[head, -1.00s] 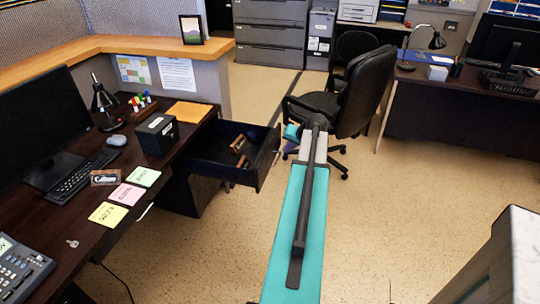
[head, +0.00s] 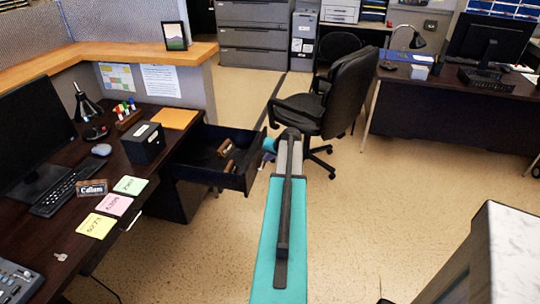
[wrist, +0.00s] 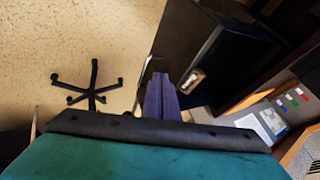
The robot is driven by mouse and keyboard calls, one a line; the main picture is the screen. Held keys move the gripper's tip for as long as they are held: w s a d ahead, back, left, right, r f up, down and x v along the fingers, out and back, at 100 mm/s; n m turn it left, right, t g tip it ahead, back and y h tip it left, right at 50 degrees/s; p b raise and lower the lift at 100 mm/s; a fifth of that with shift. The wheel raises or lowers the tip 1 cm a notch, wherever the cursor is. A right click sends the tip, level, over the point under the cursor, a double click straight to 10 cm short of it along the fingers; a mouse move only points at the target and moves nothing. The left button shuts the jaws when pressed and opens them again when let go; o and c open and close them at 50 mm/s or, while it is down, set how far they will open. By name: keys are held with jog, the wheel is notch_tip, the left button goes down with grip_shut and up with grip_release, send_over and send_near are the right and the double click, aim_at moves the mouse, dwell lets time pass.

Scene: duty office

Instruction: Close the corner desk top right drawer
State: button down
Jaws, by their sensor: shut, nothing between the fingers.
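The corner desk (head: 150,182) is dark brown and stands at the left in the head view. Its dark top right drawer (head: 192,178) is pulled well out, with a few small brown items inside. In the wrist view the drawer (wrist: 232,62) is at upper centre right, with one item visible in it. My gripper (head: 267,157) is just right of the drawer front in the head view, partly hidden by my arm. The wrist view shows its purple fingers (wrist: 161,92) together and empty, close to the drawer front. I cannot tell whether they touch it.
A black office chair (head: 340,95) stands just beyond my gripper; its wheeled base (wrist: 93,88) shows in the wrist view. A second desk (head: 430,105) is at the back right. A black box (head: 143,143) sits on the corner desk.

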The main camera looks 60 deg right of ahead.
aim_at(253, 160)
jog(key=w, duration=0.1)
jog(key=w+f+p, duration=0.1)
jog(key=w, duration=0.3)
jog(key=shift+a+f, duration=0.25)
jog(key=shift+a, duration=0.15)
jog(key=shift+a, duration=0.25)
jog(key=shift+d, duration=0.15)
jog(key=shift+w, duration=0.45)
jog(key=w+a+b, duration=0.1)
jog(key=w+a, duration=0.2)
jog(key=w, duration=0.7)
jog(key=w+a+b, duration=0.1)
jog(key=w+a, duration=0.3)
jog(key=w, duration=0.7)
jog(key=w+a+b, duration=0.1)
jog(key=w+a, duration=0.2)
jog(key=w, duration=0.8)
jog(key=shift+a, duration=0.15)
